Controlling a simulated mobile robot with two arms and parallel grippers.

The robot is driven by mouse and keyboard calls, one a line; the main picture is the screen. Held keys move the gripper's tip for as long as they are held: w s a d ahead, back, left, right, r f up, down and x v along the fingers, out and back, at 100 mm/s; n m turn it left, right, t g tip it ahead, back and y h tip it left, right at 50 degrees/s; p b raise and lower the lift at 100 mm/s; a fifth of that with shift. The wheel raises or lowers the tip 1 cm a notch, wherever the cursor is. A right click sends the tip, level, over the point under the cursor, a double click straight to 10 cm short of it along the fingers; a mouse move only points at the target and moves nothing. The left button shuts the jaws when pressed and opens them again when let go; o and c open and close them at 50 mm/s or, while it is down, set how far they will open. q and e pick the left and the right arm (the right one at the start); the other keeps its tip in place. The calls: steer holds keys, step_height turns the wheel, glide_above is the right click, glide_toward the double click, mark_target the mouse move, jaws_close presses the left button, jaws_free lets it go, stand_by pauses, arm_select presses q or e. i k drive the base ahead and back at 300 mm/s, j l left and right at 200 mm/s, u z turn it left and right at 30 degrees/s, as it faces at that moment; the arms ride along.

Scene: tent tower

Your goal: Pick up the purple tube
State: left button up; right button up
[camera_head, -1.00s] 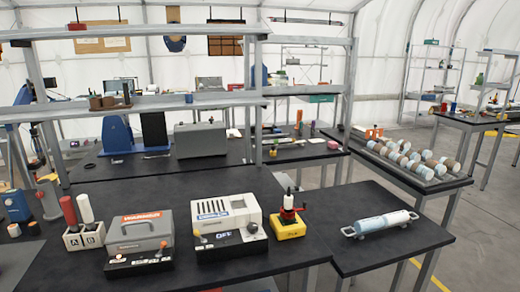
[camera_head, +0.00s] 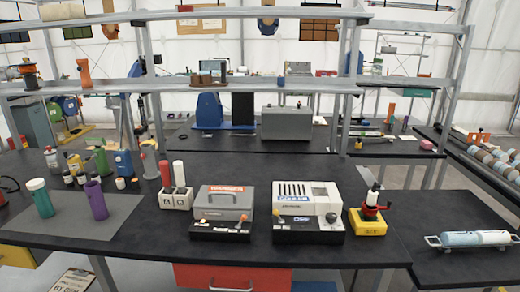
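The purple tube (camera_head: 96,200) stands upright on a grey mat (camera_head: 75,225) at the left of the black workbench in the head view. A green and white tube (camera_head: 41,197) stands to its left on the same mat. Neither of my grippers shows in the head view, and nothing touches the purple tube.
Several small bottles and a blue box (camera_head: 123,163) stand behind the purple tube. A white rack with a red and a white handle (camera_head: 177,197) is to its right, then two machines (camera_head: 222,212) (camera_head: 307,211) and a yellow-based device (camera_head: 368,219). The mat's front is clear.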

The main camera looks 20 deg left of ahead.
mark_target(93, 190)
steer(key=u, duration=1.75)
steer(key=i+z, duration=0.35)
steer(key=i+j+z, duration=0.1)
steer(key=z, duration=0.25)
steer(key=i+j+z, duration=0.2)
steer(key=z, duration=0.15)
steer(key=i, duration=0.1)
